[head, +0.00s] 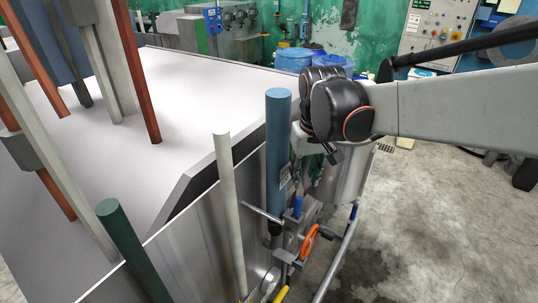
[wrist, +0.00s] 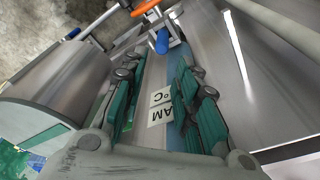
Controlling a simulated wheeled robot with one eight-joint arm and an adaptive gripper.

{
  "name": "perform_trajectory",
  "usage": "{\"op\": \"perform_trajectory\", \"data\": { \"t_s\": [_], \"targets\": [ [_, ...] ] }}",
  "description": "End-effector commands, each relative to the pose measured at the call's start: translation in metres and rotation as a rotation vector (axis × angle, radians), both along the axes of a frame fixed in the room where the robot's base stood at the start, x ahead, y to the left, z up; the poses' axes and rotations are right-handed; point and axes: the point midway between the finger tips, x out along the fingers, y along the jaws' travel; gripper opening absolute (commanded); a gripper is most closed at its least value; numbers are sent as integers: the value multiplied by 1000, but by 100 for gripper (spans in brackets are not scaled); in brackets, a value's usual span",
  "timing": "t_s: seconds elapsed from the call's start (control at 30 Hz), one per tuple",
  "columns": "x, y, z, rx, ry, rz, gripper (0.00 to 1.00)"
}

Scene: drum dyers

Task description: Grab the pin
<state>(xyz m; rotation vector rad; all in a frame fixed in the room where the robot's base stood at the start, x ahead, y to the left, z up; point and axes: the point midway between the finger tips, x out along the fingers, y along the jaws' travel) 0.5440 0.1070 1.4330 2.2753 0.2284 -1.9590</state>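No part is clearly marked as the pin. A small blue-capped part (head: 298,206) stands upright among metal fittings beside the tank, below my gripper, and a blue cap also shows near the top of the wrist view (wrist: 162,42). A thin metal rod (head: 262,214) sticks out sideways near it. My gripper (wrist: 158,75) is open, its green-padded fingers apart with nothing gripped. Behind the gap between them is the blue pipe (wrist: 185,55) with a white label (wrist: 160,106). In the head view my arm mostly hides the gripper.
The blue pipe (head: 278,140) rises close beside my gripper. A grey pipe (head: 229,200) and a green pipe (head: 130,250) stand along the metal tank (head: 200,250). An orange handle (head: 309,242) sits low among the fittings. Open concrete floor (head: 440,220) lies to the right.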

Motion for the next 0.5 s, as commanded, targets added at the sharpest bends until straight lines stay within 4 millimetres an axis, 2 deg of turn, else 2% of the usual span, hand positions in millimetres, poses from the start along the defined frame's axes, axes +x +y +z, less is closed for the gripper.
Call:
{"op": "perform_trajectory", "data": {
  "t_s": [0.1,0.3,0.5],
  "targets": [
    [4,1,-23,0,-1,0,28],
    [9,2,-57,0,-1,0,28],
    [11,3,-71,0,-1,0,28]
  ]
}}
